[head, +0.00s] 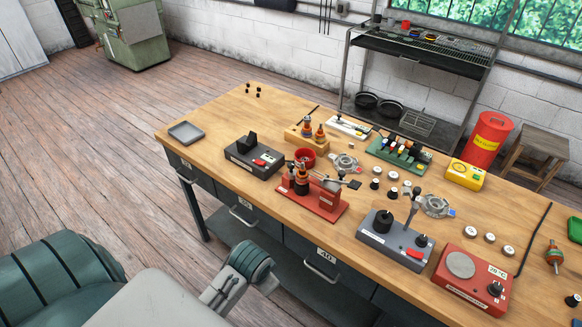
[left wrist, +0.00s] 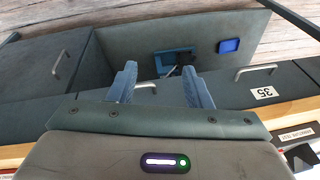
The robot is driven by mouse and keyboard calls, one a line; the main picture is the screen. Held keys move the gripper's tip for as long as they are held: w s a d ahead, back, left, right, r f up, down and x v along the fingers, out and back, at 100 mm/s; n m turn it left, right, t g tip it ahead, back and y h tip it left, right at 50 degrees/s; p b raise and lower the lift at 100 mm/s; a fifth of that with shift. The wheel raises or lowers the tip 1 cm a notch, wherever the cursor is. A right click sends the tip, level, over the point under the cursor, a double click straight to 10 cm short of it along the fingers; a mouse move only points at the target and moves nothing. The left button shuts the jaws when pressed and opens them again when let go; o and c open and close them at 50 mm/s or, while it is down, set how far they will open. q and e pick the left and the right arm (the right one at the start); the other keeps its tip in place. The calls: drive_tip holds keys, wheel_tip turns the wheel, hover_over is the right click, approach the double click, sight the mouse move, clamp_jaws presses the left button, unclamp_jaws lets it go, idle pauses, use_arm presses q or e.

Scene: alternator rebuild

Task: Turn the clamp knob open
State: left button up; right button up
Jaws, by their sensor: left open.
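The red clamp fixture (head: 314,204) stands near the front edge of the bench in the head view, with a dark-and-orange part (head: 302,182) upright on it. A black knob (head: 355,184) shows at its right end. A grey fixture (head: 390,242) to its right carries a large black knob (head: 383,219) and a smaller black knob (head: 421,240). I cannot tell for sure which is the clamp knob. My left gripper (left wrist: 158,69) is open and empty in the left wrist view, over the drawer fronts and away from the knobs. My right gripper is not in view.
The wooden bench (head: 205,117) is crowded toward the middle and right.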

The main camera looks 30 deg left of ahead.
use_arm(q)
drive_tip(key=w+a+r+m+g, duration=0.1)
drive_tip(key=w+a+r+m, duration=0.3)
drive_tip(key=w, duration=0.8)
drive_tip(key=w+a+r+m+g, duration=0.1)
drive_tip(key=w+a+r, duration=0.35)
drive_tip(key=w, duration=0.65)
wheel_tip(320, 180, up, 12)
drive_tip(key=m+h, duration=0.1)
drive_tip(key=m, duration=0.2)
hover_over(291, 164)
drive_tip(key=shift+g, duration=0.4)
wheel_tip(291, 164, down, 8)
drive_tip(key=p, duration=0.2)
drive_tip(key=shift+p, duration=0.4)
drive_tip(key=shift+w+f, duration=0.1)
drive_tip(key=shift+f, duration=0.8)
clamp_jaws()
